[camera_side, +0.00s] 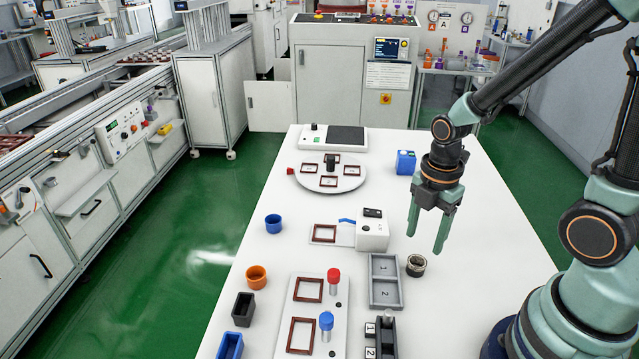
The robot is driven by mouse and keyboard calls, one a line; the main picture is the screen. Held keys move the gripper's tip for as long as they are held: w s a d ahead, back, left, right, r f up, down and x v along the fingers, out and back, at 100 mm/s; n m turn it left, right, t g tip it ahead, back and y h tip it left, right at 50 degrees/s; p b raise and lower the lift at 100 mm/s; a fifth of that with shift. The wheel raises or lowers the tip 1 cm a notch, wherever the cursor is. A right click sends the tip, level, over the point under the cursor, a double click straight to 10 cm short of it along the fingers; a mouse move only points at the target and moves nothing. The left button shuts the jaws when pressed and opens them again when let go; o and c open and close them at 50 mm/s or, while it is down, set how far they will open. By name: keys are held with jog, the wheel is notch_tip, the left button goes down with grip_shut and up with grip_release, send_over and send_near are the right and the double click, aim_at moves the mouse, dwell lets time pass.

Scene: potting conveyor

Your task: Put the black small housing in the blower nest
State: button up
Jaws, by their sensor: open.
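A black open-topped rectangular housing (243,309) stands on the left front part of the white table, between an orange cup and a blue housing. The blower nest (324,233) is a brown square frame on a white plate in the middle of the table, and it looks empty. A blue nozzle (347,220) points toward it from the white blower box (372,233). My gripper (425,243) is open and empty, fingers pointing down, to the right of the blower box and well apart from the black housing.
An orange cup (256,277), blue cup (273,223) and blue housing (230,345) stand near the left edge. A grey numbered tray (386,279) and dark round part (416,265) lie near my gripper. A plate with brown frames (318,320) is at the front.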

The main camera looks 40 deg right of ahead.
aim_at(418, 259)
jog(key=shift+w+a+f, duration=0.1)
jog(key=shift+f, duration=3.5)
grip_shut()
